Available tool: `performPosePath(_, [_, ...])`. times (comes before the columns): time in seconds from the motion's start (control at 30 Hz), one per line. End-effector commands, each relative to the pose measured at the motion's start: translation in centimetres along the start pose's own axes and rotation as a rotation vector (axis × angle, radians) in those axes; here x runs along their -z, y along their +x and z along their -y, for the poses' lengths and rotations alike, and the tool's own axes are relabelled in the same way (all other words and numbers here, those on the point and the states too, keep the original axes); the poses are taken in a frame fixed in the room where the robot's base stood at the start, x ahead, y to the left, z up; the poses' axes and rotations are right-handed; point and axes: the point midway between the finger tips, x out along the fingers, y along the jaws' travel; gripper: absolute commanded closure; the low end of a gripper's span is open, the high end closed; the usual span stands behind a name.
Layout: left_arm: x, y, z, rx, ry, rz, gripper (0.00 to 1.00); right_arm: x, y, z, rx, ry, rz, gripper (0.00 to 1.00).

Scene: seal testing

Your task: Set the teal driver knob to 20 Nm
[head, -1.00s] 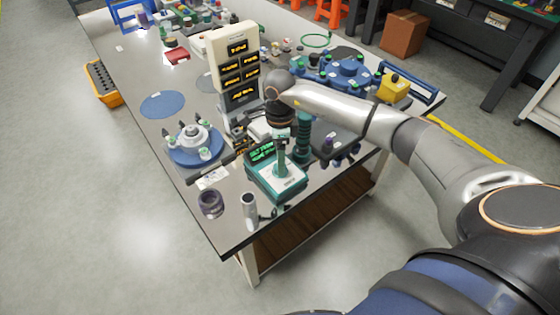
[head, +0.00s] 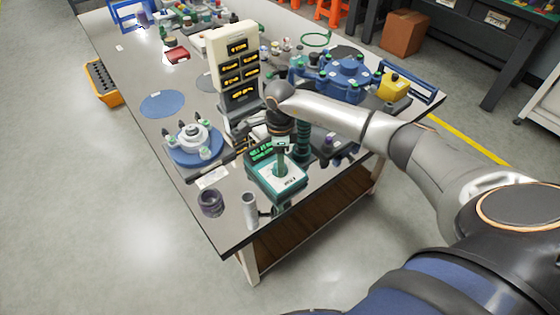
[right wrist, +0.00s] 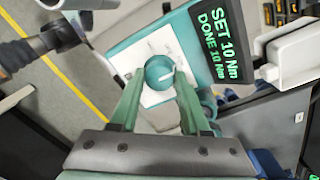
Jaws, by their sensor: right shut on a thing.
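The teal driver unit (head: 262,182) stands near the table's front corner, with a white dial plate (head: 292,180) and a dark screen with green text. In the right wrist view, the screen (right wrist: 217,45) reads "SET 10 Nm" and "DONE 10 Nm". The round teal knob (right wrist: 160,68) sits on the white plate, with a pale pointer line toward the right. My right gripper (right wrist: 160,74) is shut on the knob, one green finger on each side. In the head view, my right gripper (head: 281,160) stands over the dial and hides the knob. My left gripper is not in view.
A purple-black ring (head: 210,203) and a grey cylinder (head: 249,210) stand at the front edge. A beige display tower (head: 222,55) rises behind the driver. A blue round fixture (head: 196,150) is to its left, and a dark green column (head: 303,140) stands close on its right.

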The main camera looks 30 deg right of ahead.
Motion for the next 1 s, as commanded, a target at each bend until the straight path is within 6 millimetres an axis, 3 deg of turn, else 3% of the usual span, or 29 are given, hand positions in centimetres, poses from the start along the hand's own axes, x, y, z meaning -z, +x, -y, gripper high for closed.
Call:
performPosePath(0.03, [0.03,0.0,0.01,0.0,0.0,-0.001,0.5,0.02,-0.03,0.0,0.0,0.0,0.0,0.79])
performPosePath(0.23, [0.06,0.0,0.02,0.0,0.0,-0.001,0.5,0.02,-0.04,0.01,0.0,0.0,0.0,1.0])
performPosePath(0.63, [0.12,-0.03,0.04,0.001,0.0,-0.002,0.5,0.06,-0.08,0.03,0.0,0.052,0.002,1.0])
performPosePath(1.0, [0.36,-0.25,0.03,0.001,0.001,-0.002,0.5,0.1,-0.12,-0.01,0.0,0.309,0.013,1.0])
